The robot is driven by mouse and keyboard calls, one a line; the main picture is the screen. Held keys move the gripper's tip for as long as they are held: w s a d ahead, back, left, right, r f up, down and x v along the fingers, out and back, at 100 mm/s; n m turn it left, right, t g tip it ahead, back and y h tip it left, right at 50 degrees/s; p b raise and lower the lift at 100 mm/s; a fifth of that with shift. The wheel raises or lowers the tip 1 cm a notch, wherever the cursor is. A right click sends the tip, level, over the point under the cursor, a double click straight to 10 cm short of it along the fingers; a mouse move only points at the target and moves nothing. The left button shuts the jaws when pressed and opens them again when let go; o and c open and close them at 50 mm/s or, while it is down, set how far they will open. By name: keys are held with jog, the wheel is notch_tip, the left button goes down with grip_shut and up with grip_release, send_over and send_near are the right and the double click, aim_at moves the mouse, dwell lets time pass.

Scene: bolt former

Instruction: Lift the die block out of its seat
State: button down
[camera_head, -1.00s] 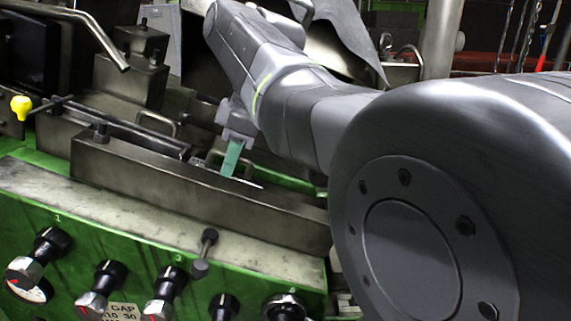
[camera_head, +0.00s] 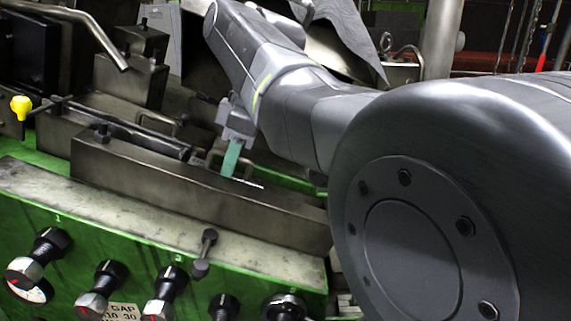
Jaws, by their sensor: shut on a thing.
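My gripper (camera_head: 231,166), with a green finger showing, points down behind the long steel front bar of the machine. It is shut on the bent-rod handle (camera_head: 246,160) of the die block. The handle shows on both sides of the green finger. The die block's body is mostly hidden behind the front bar and my gripper, so I cannot tell whether it is clear of its seat.
The long steel bar (camera_head: 170,178) stands close in front of my gripper. Another bent handle (camera_head: 160,121) and steel blocks (camera_head: 128,78) lie to the left. A yellow knob (camera_head: 21,106) is at far left. Black control knobs (camera_head: 108,277) line the green front panel.

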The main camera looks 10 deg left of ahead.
jog(key=shift+r, duration=0.25)
jog(key=shift+p+v, duration=1.75)
jog(key=shift+v, duration=1.35)
